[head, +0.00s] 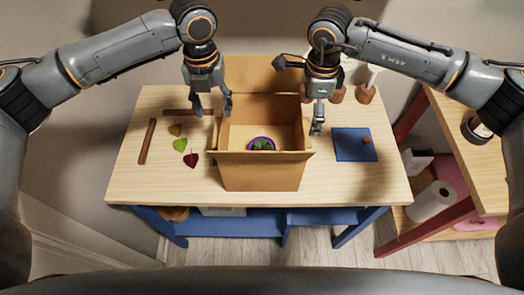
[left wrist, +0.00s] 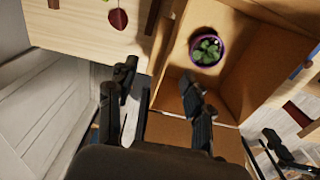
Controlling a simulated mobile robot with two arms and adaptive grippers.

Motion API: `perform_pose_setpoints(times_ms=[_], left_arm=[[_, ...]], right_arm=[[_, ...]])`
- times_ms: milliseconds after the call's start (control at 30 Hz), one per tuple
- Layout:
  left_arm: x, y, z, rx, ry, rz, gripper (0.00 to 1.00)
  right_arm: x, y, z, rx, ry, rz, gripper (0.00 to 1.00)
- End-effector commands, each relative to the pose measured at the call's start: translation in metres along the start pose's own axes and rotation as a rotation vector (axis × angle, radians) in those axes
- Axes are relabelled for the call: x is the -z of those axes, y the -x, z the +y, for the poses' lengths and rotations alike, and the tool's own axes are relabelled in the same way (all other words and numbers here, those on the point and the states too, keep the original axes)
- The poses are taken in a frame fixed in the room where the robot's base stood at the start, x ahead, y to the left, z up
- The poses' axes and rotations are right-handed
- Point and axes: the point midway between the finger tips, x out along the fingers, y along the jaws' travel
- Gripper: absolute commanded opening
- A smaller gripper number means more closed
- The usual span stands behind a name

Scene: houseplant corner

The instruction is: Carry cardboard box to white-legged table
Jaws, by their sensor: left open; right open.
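The open cardboard box (head: 262,178) stands on a wooden table (head: 370,185) with blue legs. Its flaps are spread, and a small plant in a purple pot (head: 262,143) sits inside; the pot also shows in the left wrist view (left wrist: 207,48). My left gripper (head: 213,106) is open at the box's left wall. In the left wrist view its open fingers (left wrist: 160,88) appear on either side of that wall, not closed on it. My right gripper (head: 318,118) is open just by the box's right wall; whether it touches is unclear. No white-legged table is visible.
Leaf shapes (head: 180,145) and brown strips (head: 147,141) lie left of the box. A blue mat (head: 355,145) with a small brown piece lies right. Small pots (head: 366,94) stand at the back right. A red-legged table (head: 465,150) stands close on the right.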

Motion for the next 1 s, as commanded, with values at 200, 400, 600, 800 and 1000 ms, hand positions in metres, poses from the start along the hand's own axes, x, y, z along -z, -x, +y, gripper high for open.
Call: perform_pose_setpoints(times_ms=[200,400,600,800,1000], left_arm=[[0.000,-0.043,0.000,-0.002,0.001,0.002,0.51],[0.000,-0.069,0.000,-0.001,0.001,0.001,0.51],[0.000,-0.079,0.000,0.000,0.000,-0.001,0.51],[0.000,-0.080,0.000,0.000,0.000,-0.001,0.51],[0.000,-0.080,0.000,0.000,0.000,0.000,0.24]], right_arm=[[0.000,-0.043,0.001,-0.003,-0.001,0.000,1.00],[0.000,-0.069,0.000,-0.001,-0.001,0.000,1.00],[0.000,-0.079,0.000,0.000,0.001,0.000,1.00],[0.000,-0.080,0.000,0.001,0.001,-0.001,1.00],[0.000,-0.080,0.000,0.001,0.000,-0.001,0.73]])
